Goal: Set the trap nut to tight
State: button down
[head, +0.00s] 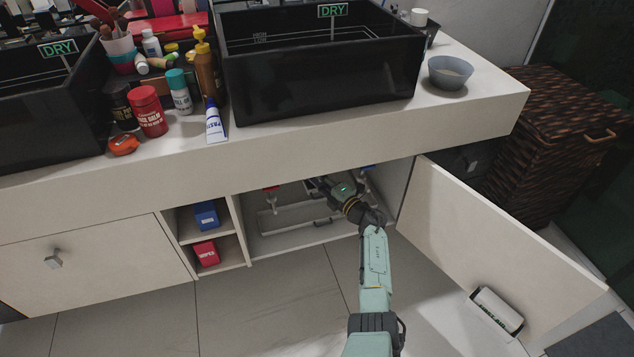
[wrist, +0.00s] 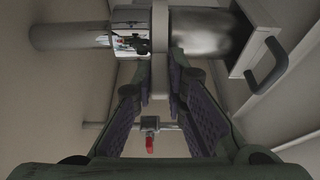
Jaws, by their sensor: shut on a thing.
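The trap nut (wrist: 160,52) shows in the wrist view as a pale upright ring around a horizontal drain pipe (wrist: 75,37). My gripper (wrist: 160,76) has its two purple-padded fingers on either side of the ring's lower part, shut on it. In the head view my gripper (head: 318,184) reaches into the open cabinet under the right sink; the nut cannot be made out there. Any marking of how tight the nut is cannot be seen.
The open cabinet door (head: 490,240) stands right of my arm. Shelves with a blue box (head: 206,215) and a red box (head: 205,252) are to the left. A red-handled valve (wrist: 150,142) shows below the pipe, and a dark handle (wrist: 267,66) at right.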

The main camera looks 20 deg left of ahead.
jog(key=shift+w, duration=0.1)
dwell(0.4)
jog(key=c, duration=1.6)
grip_release()
jog(key=shift+d, duration=0.1)
jog(key=v, duration=1.1)
jog(key=shift+d, duration=0.35)
jog(key=shift+s+d, duration=0.1)
jog(key=shift+s, duration=0.15)
